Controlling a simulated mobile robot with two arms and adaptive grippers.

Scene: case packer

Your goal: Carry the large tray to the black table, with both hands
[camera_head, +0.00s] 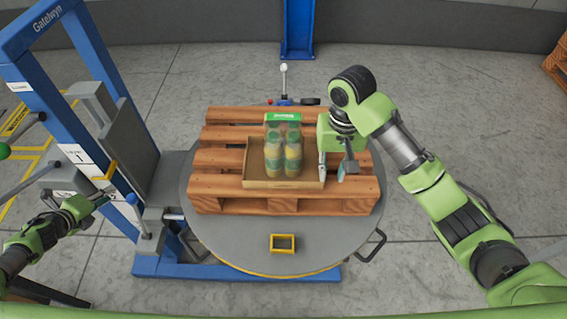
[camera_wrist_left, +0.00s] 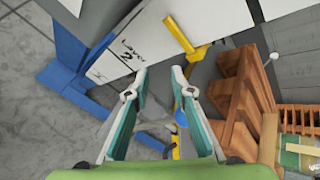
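The large tray (camera_head: 256,183) is a shallow brown cardboard tray lying on a wooden pallet in the head view. Several green-capped bottles stand in it, with a green and white label piece on top at the back. My right gripper (camera_head: 332,176) is at the tray's right side, fingers down and apart; whether it touches the tray's wall I cannot tell. My left gripper (camera_head: 106,198) is far left of the tray, beside the blue lift frame. Its fingers are apart and empty in the left wrist view (camera_wrist_left: 159,71). No black table shows in either view.
The pallet (camera_head: 220,205) rests on a round grey turntable (camera_head: 235,240) with a yellow edge and a side handle. A blue lift frame (camera_head: 85,190) with levers stands between my left gripper and the pallet. A blue post (camera_head: 297,30) stands behind.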

